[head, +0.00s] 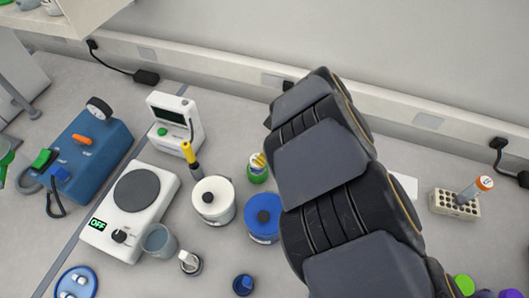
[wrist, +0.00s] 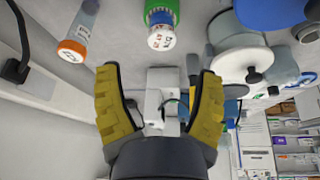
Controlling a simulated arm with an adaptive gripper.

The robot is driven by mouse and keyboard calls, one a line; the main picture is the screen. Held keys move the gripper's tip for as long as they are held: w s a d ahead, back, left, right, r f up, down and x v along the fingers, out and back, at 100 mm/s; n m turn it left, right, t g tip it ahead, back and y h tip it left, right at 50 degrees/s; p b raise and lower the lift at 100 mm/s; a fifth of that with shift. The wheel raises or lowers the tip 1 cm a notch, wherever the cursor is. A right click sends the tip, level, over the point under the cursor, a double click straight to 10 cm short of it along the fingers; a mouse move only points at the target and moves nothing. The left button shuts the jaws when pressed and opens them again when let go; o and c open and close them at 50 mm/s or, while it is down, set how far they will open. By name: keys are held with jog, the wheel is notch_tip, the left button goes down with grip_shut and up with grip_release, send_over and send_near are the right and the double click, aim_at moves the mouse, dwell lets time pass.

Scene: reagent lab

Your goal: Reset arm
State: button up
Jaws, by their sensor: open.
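My gripper (wrist: 158,76) shows in the wrist view with its two yellow-padded fingers spread wide apart. It is open, and nothing is held between the fingers. A white instrument (wrist: 160,100) shows beyond the gap, apart from the pads. In the head view my dark arm rises through the right middle towards the wall; the gripper's fingers cannot be made out there.
Left of my arm stand a blue-lidded jar (head: 263,217), a white-lidded jar (head: 213,200), a green container (head: 258,171), a hotplate (head: 133,205), a meter (head: 177,123) and a beaker (head: 158,242). Right of it is a tube rack (head: 453,204). The wall (head: 420,50) runs behind.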

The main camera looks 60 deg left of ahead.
jog(key=shift+v, duration=0.75)
jog(key=w+d+r+h, duration=0.2)
jog(key=w+d+r, duration=0.4)
jog(key=d+r, duration=0.25)
jog(key=s+d+r+m+g+y, duration=0.1)
jog(key=s+d+r+m+g, duration=0.25)
jog(key=d+m, duration=0.35)
jog(key=s+d+r+m+g+y, duration=0.15)
jog(key=s+d+m, duration=0.25)
jog(key=m, duration=0.6)
jog(key=s+d+m+t+h, duration=0.1)
jog(key=d+m+t+h, duration=0.3)
jog(key=d, duration=2.1)
jog(key=m+t, duration=0.1)
jog(key=m, duration=0.2)
jog(key=shift+s+r, duration=0.35)
jog(key=shift+r, duration=0.05)
